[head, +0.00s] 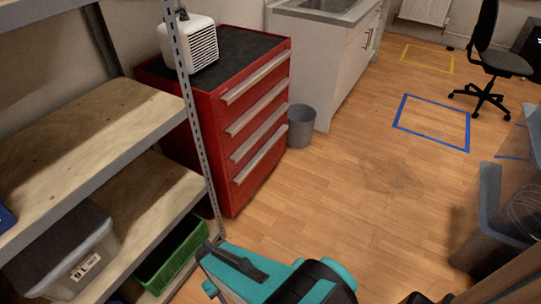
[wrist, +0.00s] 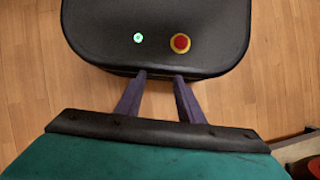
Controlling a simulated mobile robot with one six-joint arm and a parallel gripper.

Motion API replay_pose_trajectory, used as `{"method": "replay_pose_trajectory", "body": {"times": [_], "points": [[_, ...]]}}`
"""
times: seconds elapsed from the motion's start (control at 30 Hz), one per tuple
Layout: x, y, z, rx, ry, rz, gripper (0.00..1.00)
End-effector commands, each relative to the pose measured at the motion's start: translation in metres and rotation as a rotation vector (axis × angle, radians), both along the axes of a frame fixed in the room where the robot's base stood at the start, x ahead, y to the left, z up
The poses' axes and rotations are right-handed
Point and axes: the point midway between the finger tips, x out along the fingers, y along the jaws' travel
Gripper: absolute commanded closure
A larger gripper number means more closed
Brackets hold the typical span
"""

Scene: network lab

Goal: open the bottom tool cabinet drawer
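The red tool cabinet (head: 190,130) stands left of centre in the head view, with a dark top. Its front faces right and carries several stacked drawers with long silver handles. The bottom drawer (head: 256,178) has its handle (head: 260,153) near its upper edge. All the drawers look shut. In the wrist view my gripper (wrist: 159,75) shows two dark purple fingers with a gap between them, and nothing is held. It points at my own black base and is away from the cabinet. My teal arm is low in the head view, in front of the cabinet.
A metal shelf rack (head: 190,110) with wooden boards stands at left, close to the cabinet's near side. A grey bin (head: 301,126) stands beside the cabinet front. A white heater (head: 188,42) sits on top. Wooden floor (head: 330,200) right of the cabinet is clear.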

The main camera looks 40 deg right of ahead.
Motion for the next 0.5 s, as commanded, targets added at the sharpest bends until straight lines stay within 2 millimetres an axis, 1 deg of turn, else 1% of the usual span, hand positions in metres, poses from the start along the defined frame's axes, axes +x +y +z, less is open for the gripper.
{"method": "replay_pose_trajectory", "body": {"times": [0.03,0.1,0.17,0.23,0.37,0.5], "points": [[0.008,0.000,-0.010,0.013,-0.005,-0.025,0.66],[0.019,0.011,-0.020,0.040,-0.013,-0.070,0.66],[0.031,0.012,-0.030,0.068,-0.023,-0.113,0.66],[0.049,0.010,-0.041,0.107,-0.039,-0.172,0.66],[0.087,0.004,-0.062,0.188,-0.077,-0.295,0.66],[0.130,-0.011,-0.078,0.277,-0.129,-0.422,0.66]]}}
